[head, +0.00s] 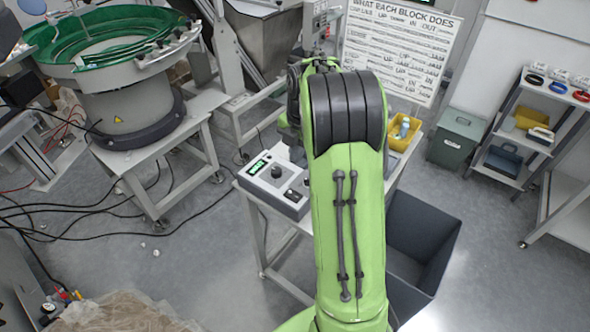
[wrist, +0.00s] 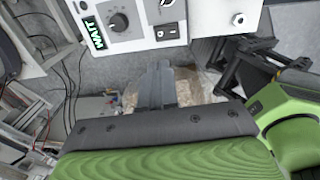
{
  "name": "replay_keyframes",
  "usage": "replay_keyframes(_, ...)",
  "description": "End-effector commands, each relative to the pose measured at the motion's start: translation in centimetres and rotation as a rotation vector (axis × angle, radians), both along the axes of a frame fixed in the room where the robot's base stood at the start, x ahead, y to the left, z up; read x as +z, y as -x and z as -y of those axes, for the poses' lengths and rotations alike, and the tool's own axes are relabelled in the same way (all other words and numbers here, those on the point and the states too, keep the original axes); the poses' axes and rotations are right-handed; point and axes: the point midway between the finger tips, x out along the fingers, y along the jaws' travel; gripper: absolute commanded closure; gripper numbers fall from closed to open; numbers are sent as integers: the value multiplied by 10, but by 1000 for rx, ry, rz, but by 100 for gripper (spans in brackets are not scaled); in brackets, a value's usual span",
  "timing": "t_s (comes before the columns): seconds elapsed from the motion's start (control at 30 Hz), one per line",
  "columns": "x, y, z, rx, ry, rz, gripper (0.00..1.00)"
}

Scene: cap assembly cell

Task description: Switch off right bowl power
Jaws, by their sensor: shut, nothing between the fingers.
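A light grey control box (head: 272,188) stands on a table just left of my arm. It has a dark knob (head: 277,172), a small green lit display (head: 258,167) and a dark switch (head: 293,194). In the wrist view the box (wrist: 140,40) fills the top, with the knob (wrist: 118,22), the green display (wrist: 94,34) and a black rocker switch (wrist: 166,32). The rocker's position is too small to tell. My gripper (wrist: 160,66) is shut and empty, its fingertips just below the box's edge in the picture, below the rocker. In the head view my arm hides the gripper.
A green bowl feeder (head: 113,38) stands on a frame at left, with cables on the floor. Right of my arm are a yellow bin (head: 402,135), a dark open crate (head: 420,235), a grey-green lidded box (head: 458,138) and a shelf rack (head: 520,145). A text board (head: 398,50) stands behind.

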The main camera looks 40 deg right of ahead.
Motion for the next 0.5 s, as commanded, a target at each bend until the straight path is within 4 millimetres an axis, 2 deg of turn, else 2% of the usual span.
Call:
replay_keyframes(0.27, -4, 0, 0, -1, -1, -1, 100)
replay_keyframes(0.37, -17, -1, -1, 0, -3, -3, 100)
replay_keyframes(0.5, -47, -4, -2, 0, -3, -5, 100)
